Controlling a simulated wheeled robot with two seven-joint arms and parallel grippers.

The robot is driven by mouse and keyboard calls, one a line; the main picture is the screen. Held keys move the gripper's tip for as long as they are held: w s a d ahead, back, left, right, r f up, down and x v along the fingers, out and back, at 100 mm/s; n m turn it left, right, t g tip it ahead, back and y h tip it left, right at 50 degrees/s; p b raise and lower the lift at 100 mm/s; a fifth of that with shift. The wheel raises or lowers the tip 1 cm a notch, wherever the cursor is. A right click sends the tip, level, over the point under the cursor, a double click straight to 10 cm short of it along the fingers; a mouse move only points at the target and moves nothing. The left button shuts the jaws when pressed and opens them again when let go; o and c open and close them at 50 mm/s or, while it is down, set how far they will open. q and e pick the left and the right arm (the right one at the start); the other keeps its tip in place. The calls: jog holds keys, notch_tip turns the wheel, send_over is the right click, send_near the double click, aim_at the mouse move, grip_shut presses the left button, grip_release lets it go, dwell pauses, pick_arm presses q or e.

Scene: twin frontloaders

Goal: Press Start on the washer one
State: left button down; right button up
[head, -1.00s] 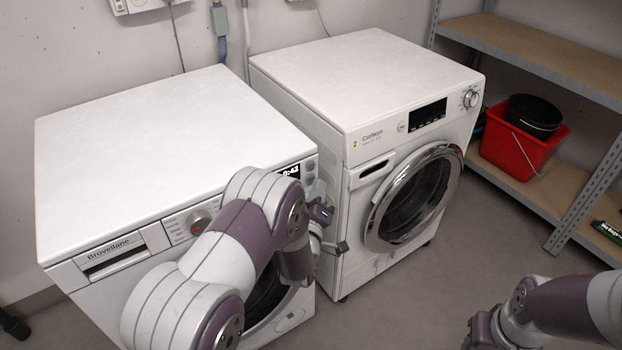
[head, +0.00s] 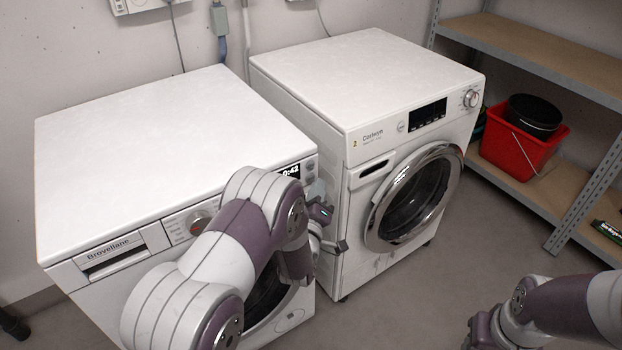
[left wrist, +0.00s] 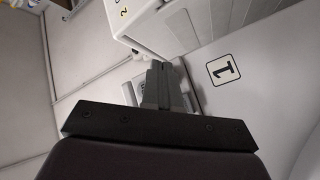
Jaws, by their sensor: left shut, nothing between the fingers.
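Washer one (head: 150,150) is the white Brovellane machine at the left in the head view. My left gripper (head: 316,190) is at the panel's right end, beside the buttons (head: 310,167). In the left wrist view its fingers (left wrist: 158,68) are shut and empty, with tips close to the panel. Contact with the Start button cannot be told; the fingers hide that spot.
A second white machine, Corlwyn (head: 350,85), marked 2, stands close on the right with its chrome door (head: 374,215) shut. A shelf (head: 565,215) with a red bucket (head: 515,152) is further right. My right gripper (head: 478,330) is low at the right, over free floor.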

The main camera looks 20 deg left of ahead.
pick_arm(q)
jog(key=shift+w+a, duration=0.25)
jog(key=shift+a, duration=0.05)
